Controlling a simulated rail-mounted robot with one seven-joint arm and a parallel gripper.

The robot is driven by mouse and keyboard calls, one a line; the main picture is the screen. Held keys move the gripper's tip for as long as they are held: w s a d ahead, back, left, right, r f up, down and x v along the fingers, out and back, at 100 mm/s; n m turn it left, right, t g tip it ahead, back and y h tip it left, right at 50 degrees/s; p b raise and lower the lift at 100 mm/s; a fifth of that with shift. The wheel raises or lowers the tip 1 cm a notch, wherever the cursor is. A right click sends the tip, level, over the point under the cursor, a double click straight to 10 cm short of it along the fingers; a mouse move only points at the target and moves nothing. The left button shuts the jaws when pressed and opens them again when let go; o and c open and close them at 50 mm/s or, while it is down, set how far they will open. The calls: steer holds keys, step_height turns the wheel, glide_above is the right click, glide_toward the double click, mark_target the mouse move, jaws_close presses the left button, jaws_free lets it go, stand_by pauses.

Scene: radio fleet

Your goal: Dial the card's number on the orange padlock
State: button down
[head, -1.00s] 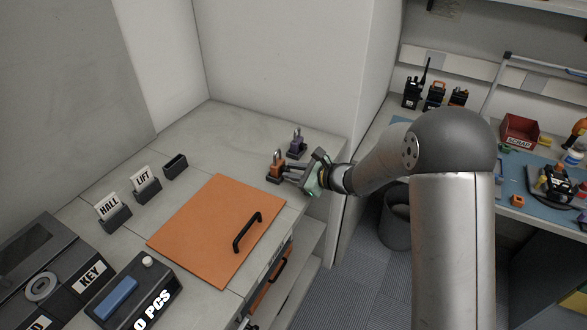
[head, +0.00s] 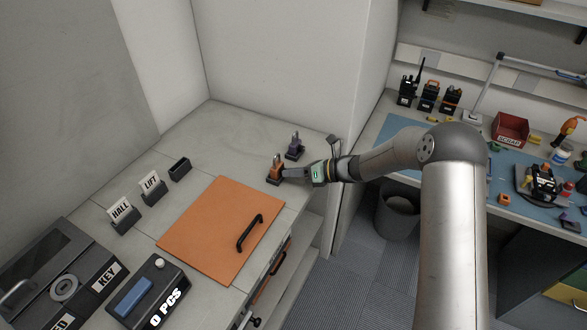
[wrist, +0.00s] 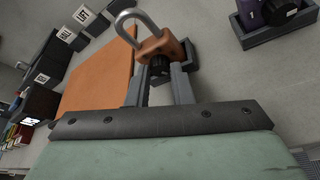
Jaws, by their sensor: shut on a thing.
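The orange padlock (head: 275,165) stands upright in a dark holder on the counter, near the back corner. In the wrist view its orange body (wrist: 172,45) and grey shackle show, with a black dial (wrist: 160,65) on the face towards me. My gripper (head: 286,173) comes in level from the right. Its fingers reach either side of the dial and are shut on it; the exact contact is hard to see. No digits on the dial are readable. No card with a legible number shows; the HALL card (head: 121,208) and LIFT card (head: 150,182) stand at the left.
A purple padlock (head: 294,149) in its own holder stands just behind. An empty dark holder (head: 180,169) is at the left. An orange panel with a black handle (head: 205,225) lies in front. Walls close the back; a blue-topped bench (head: 505,160) is at the right.

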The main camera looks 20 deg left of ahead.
steer(key=shift+w+m+g, duration=0.1)
steer(key=shift+m+g, duration=0.2)
steer(key=shift+m, duration=0.1)
stand_by(0.4)
steer(key=c, duration=1.3)
jaws_free()
steer(key=shift+d, duration=0.1)
steer(key=b+v, duration=0.4)
steer(key=v, duration=1.3)
steer(key=shift+w+d+f, duration=0.1)
steer(key=shift+d+f, duration=0.05)
